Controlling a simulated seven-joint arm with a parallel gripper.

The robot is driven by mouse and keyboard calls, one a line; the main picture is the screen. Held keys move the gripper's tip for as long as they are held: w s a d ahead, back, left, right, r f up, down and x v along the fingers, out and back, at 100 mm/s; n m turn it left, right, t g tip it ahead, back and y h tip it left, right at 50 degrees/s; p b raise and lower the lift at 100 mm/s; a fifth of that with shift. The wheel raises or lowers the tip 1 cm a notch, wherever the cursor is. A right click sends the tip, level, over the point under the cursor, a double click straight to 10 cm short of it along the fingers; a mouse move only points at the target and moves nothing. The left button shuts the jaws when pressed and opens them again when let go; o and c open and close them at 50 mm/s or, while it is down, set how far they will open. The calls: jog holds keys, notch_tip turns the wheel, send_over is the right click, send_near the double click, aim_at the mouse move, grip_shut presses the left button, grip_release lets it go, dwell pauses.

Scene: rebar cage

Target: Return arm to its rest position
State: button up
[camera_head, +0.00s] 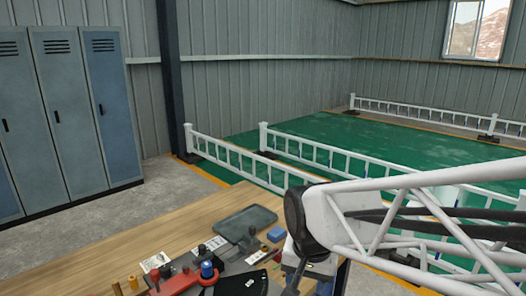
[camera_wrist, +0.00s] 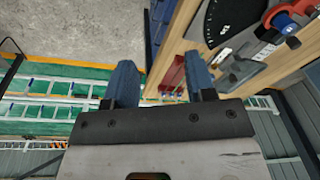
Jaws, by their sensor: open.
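My gripper (camera_wrist: 160,82) shows in the wrist view with its two blue-grey fingers apart and nothing between them. Past the fingertips lie the edge of the wooden bench and the floor beyond it. In the head view my white lattice arm comes in from the right and ends in a dark joint at the bench's right end. The fingers cannot be made out in the head view; the arm and the frame's lower edge hide that area.
White railings (camera_head: 340,160) border a green floor (camera_head: 330,130). Blue-grey lockers (camera_head: 68,115) stand at left. The floor between is clear.

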jog(key=s+d+r+n+t, duration=0.1)
jog(key=s+d+r+n, duration=0.1)
jog(key=s+d, duration=0.7)
jog(key=shift+s+d+n+h, duration=0.25)
jog(key=shift+d+n+h, duration=0.05)
jog(key=shift+d+n, duration=0.3)
jog(key=shift+o, duration=0.5)
jog(key=shift+r, duration=0.1)
dwell(1.1)
